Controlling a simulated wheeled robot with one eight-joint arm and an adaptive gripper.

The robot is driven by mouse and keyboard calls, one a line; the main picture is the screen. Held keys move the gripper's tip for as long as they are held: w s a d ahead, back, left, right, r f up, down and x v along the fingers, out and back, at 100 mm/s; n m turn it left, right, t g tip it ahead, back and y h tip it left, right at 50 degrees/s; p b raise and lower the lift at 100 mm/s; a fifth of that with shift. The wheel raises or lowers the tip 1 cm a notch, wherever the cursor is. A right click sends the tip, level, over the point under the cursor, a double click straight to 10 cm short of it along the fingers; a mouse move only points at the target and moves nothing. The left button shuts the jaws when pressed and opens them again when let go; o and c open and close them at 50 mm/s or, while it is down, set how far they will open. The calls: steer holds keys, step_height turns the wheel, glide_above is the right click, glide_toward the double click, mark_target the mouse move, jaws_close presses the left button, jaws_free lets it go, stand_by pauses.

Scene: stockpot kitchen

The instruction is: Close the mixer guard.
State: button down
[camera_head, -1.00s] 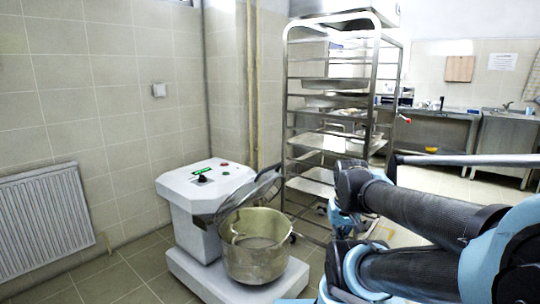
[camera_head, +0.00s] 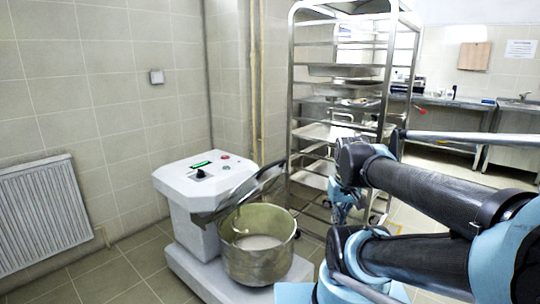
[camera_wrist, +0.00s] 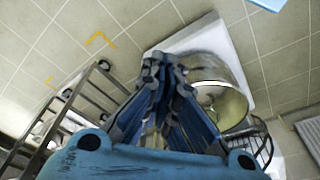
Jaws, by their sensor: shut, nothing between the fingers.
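The mixer (camera_head: 200,185) is a white machine with a dark knob and small buttons on top. Its guard (camera_head: 247,190) is a grey panel with a dark rim, raised and tilted above the metal bowl (camera_head: 262,262). The bowl's mouth is uncovered. In the wrist view the bowl (camera_wrist: 232,85) lies just right of my gripper (camera_wrist: 160,62), and the guard's dark frame (camera_wrist: 262,140) shows at the lower right. My gripper is shut and empty. It looks apart from the guard. In the head view its fingertips cannot be made out clearly.
A tall metal tray rack (camera_head: 293,110) stands right behind the mixer, close to my arm. A radiator (camera_head: 42,215) is on the left wall. Steel counters (camera_head: 450,130) stand at the back right. The tiled floor (camera_head: 115,280) left of the mixer is clear.

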steer(key=w+a+r+n+g, duration=0.1)
steer(key=w+a+r+n, duration=0.1)
steer(key=w+a+r, duration=0.45)
steer(key=w+a+r+n, duration=0.35)
steer(key=w+r, duration=0.45)
steer(key=w, duration=0.3)
steer(key=w+a+r+n+g, duration=0.1)
steer(key=w+a+r+n, duration=0.1)
steer(key=w+a+r, duration=0.5)
steer(key=n, duration=0.2)
glide_above(270, 170)
steer(key=f, duration=1)
steer(key=shift+w+a+f, duration=0.2)
steer(key=shift+a, duration=0.2)
steer(key=shift+s+d+f, duration=0.25)
steer(key=shift+d+f, duration=0.05)
steer(key=shift+f, duration=0.1)
steer(key=shift+d, duration=0.1)
